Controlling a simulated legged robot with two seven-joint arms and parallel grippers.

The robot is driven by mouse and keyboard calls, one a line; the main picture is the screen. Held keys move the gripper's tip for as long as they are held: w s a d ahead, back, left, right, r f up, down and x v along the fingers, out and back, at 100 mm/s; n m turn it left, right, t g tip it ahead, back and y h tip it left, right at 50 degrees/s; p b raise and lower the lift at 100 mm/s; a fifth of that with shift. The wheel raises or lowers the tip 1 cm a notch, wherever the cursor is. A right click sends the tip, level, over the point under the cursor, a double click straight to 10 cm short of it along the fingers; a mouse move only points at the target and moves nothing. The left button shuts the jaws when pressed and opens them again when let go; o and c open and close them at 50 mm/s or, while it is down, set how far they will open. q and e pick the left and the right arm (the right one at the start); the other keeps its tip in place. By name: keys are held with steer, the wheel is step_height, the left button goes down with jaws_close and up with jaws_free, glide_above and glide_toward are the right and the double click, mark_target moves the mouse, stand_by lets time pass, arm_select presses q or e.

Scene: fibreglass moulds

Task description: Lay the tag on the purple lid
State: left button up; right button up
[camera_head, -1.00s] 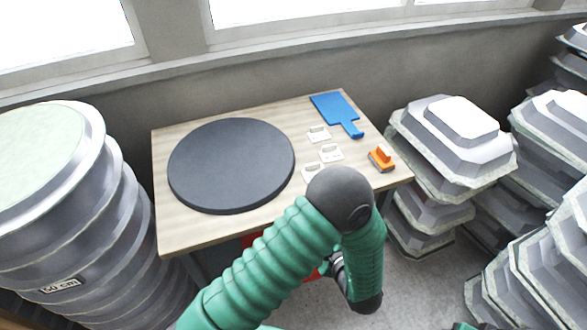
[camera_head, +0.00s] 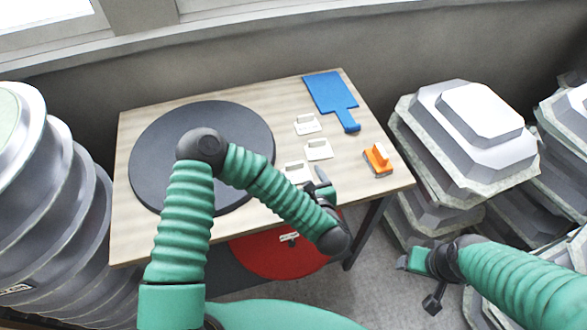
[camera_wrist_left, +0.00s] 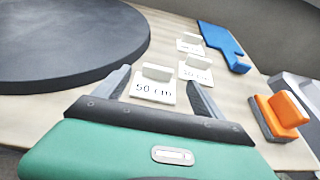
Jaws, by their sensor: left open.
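Three white tags with raised grips lie on the table right of a dark grey disc (camera_head: 150,150). The nearest tag (camera_head: 297,171), marked "50 cm", also shows in the left wrist view (camera_wrist_left: 153,91). The middle tag (camera_head: 318,149) and far tag (camera_head: 306,124) lie beyond it. My left gripper (camera_head: 306,184) is open at the nearest tag; in the left wrist view its fingers (camera_wrist_left: 158,82) stand either side of that tag. My right gripper (camera_head: 418,268) hangs right of the table, its jaws unclear. I see no clearly purple lid.
A blue paddle-shaped board (camera_head: 330,92) and an orange-handled block (camera_head: 378,159) lie on the table (camera_head: 240,92). A red disc (camera_head: 270,262) with a small white label is below the front edge. Stacked grey moulds stand left (camera_head: 50,200) and right (camera_head: 450,150).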

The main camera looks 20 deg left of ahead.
mark_target(295, 166)
arm_select(q)
steer(key=x, duration=0.3)
steer(key=shift+w+d+f, duration=0.1)
steer(key=p+x, duration=0.2)
steer(key=x, duration=0.2)
steer(key=shift+f, duration=0.15)
steer(key=shift+a+f, duration=0.2)
steer(key=shift+a, duration=0.1)
steer(key=shift+w+a, duration=0.1)
steer(key=shift+c, duration=0.3)
arm_select(e)
steer(key=shift+w+d+r, duration=0.1)
steer(key=shift+w+r, duration=0.05)
steer(key=shift+r, duration=0.4)
steer(key=shift+w+d+r, duration=0.1)
steer(key=shift+r, duration=0.4)
arm_select(q)
steer(key=c, duration=1.5)
